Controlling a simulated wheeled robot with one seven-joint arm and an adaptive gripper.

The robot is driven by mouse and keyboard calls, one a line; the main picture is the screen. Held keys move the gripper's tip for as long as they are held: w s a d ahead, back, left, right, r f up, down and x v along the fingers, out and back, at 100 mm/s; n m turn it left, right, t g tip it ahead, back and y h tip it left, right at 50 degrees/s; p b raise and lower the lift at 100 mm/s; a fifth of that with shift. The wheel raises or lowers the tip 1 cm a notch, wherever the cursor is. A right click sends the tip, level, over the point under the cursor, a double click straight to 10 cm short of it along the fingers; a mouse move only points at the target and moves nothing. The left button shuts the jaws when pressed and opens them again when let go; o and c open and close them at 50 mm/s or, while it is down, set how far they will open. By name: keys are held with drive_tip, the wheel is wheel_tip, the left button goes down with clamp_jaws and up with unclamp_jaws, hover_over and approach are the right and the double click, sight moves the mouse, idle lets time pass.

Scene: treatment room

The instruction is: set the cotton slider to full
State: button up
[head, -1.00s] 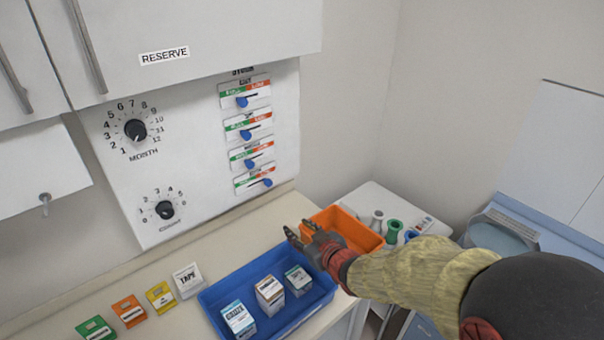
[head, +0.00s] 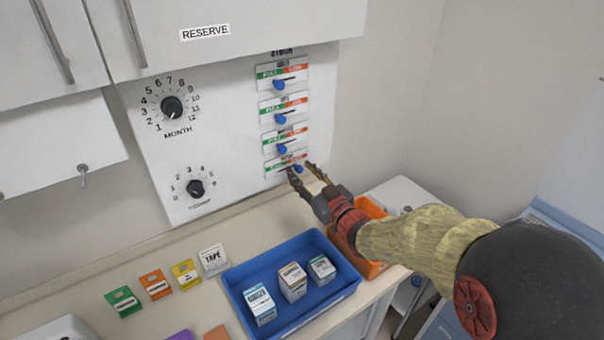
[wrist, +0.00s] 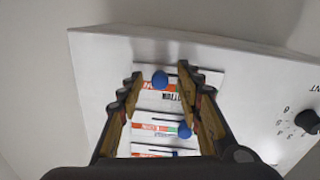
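The cotton slider (head: 279,166) is the lowest of several sliders stacked on the white wall panel. Its blue knob (head: 297,169) is toward the right, orange end; the green end is on the left. In the wrist view, which is turned around, the cotton label is partly readable and the knob (wrist: 160,79) shows between the fingertips. My gripper (head: 306,174) is open, one finger on each side of the knob. Whether either finger touches it I cannot tell.
The other sliders (head: 282,149) are close above, with blue knobs standing out. Two dials (head: 172,107) are to the left on the panel. Below, a blue tray (head: 235,293) with small boxes is on the counter, and an orange bin (head: 371,208) is beside it.

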drive_tip(key=shift+w+a, duration=0.1)
drive_tip(key=shift+w, duration=0.05)
drive_tip(key=shift+c, duration=0.6)
drive_tip(key=c, duration=0.7)
clamp_jaws()
